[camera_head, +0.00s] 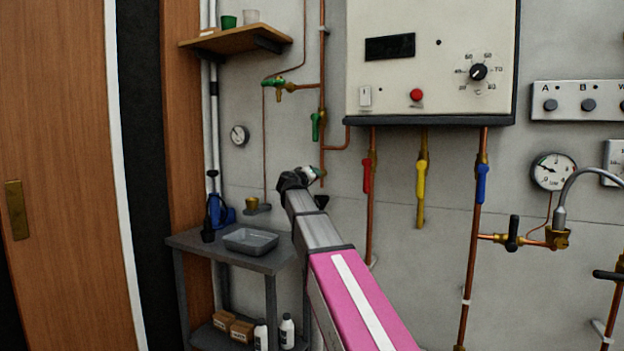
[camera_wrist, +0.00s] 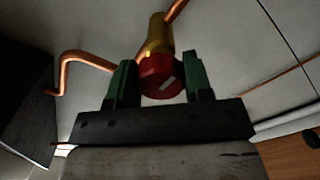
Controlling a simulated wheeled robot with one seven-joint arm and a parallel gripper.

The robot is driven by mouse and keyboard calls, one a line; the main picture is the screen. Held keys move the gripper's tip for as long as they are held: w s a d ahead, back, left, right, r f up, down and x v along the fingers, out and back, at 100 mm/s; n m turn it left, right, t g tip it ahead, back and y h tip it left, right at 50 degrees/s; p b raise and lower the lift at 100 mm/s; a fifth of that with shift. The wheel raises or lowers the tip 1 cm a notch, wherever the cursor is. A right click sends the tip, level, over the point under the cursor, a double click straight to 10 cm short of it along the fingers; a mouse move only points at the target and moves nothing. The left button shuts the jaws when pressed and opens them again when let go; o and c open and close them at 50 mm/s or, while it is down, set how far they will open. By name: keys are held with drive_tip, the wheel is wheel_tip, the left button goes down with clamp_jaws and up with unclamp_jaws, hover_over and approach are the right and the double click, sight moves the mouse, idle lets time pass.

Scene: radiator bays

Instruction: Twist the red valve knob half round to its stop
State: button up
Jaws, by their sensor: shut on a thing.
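The red valve knob (camera_wrist: 158,84) shows in the wrist view, on the end of a brass valve body (camera_wrist: 158,36) with copper pipe. A short pale mark on its face slants up to the right. My gripper (camera_wrist: 160,72) is shut on the knob, one green finger on each side. In the head view my gripper (camera_head: 311,174) is at the wall, left of the red lever below the boiler. The knob cannot be made out there, behind my wrist and gripper.
A white boiler box (camera_head: 432,60) hangs above right, with red (camera_head: 367,176), yellow (camera_head: 421,181) and blue (camera_head: 482,184) levers on the pipes below. A grey bench (camera_head: 190,243) with a tray (camera_head: 250,241) stands left of my arm. A wooden shelf (camera_head: 236,39) is higher up.

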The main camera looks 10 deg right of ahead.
drive_tip(key=o, duration=0.9)
drive_tip(key=v, duration=1.1)
drive_tip(key=shift+d, duration=0.1)
drive_tip(key=s+d+f+g+y, duration=0.1)
drive_tip(key=s+d+f+g, duration=0.1)
drive_tip(key=f, duration=0.9)
drive_tip(key=s+d+f+g+y, duration=0.2)
drive_tip(key=s+d+f+g, duration=0.1)
drive_tip(key=f, duration=0.8)
drive_tip(key=s+d+f+g+y, duration=0.1)
drive_tip(key=s+d+f+g, duration=0.1)
drive_tip(key=f, duration=0.8)
drive_tip(key=s+f+g+y, duration=0.2)
drive_tip(key=s+f, duration=0.4)
drive_tip(key=f, duration=0.2)
drive_tip(key=s+f+m+g+y, duration=0.1)
drive_tip(key=s+f+g+y, duration=0.1)
drive_tip(key=s+f, duration=0.5)
drive_tip(key=s+f+g+y, duration=0.2)
drive_tip(key=s+f+g, duration=0.1)
drive_tip(key=s+f, duration=0.4)
wheel_tip(320, 180, down, 3)
drive_tip(key=shift+m+g+y, duration=0.3)
